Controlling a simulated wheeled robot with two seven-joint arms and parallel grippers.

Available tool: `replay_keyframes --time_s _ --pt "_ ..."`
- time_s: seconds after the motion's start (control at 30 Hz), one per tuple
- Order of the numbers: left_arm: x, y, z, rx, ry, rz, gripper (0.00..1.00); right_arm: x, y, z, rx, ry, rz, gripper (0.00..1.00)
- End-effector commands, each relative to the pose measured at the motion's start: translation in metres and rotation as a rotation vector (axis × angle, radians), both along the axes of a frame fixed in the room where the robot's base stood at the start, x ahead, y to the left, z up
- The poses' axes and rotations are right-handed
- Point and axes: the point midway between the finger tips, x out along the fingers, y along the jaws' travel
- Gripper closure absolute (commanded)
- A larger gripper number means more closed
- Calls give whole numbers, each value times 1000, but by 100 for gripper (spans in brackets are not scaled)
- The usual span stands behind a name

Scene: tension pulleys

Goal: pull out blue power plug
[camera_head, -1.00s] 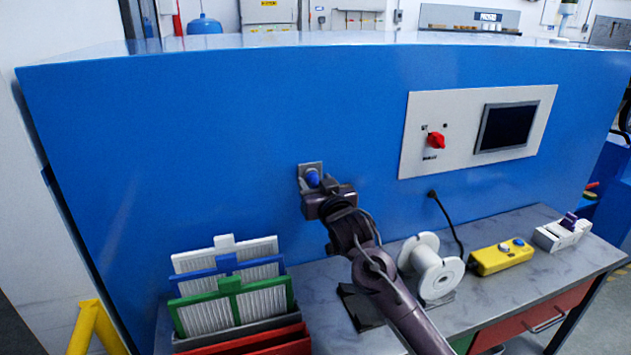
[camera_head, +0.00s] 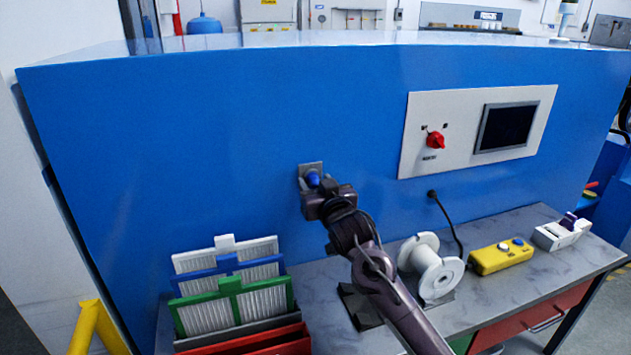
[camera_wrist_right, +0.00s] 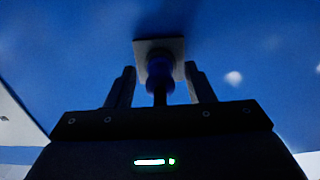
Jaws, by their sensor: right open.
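The blue power plug (camera_head: 313,178) sits in a grey square socket plate (camera_head: 304,167) on the front of the blue cabinet. My right gripper (camera_head: 318,188) is right at the plug and covers its lower part in the head view. In the right wrist view, the plug (camera_wrist_right: 159,72) stands out from the socket plate (camera_wrist_right: 176,46). The two fingers of my right gripper (camera_wrist_right: 160,84) are open, one on each side of the plug, with a gap to it on both sides. My left gripper is not in view.
A grey worktop (camera_head: 510,228) runs below the cabinet. It holds a white spool (camera_head: 436,272), a yellow control box (camera_head: 500,257) and a white device (camera_head: 562,234). Framed filters (camera_head: 235,300) stand at the lower left. A red switch (camera_head: 435,140) is on the panel at upper right.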

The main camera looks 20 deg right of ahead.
Motion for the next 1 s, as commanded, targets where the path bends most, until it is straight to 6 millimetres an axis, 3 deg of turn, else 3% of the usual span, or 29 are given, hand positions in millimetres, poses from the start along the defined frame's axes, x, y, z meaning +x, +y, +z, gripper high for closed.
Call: replay_keyframes --time_s 0.4,0.77,1.0 --pt "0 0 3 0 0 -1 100 0 0 0 0 1 0 53" --pt "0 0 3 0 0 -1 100 0 0 0 0 0 0 100" --pt "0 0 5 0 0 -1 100 -2 0 0 0 0 0 100"
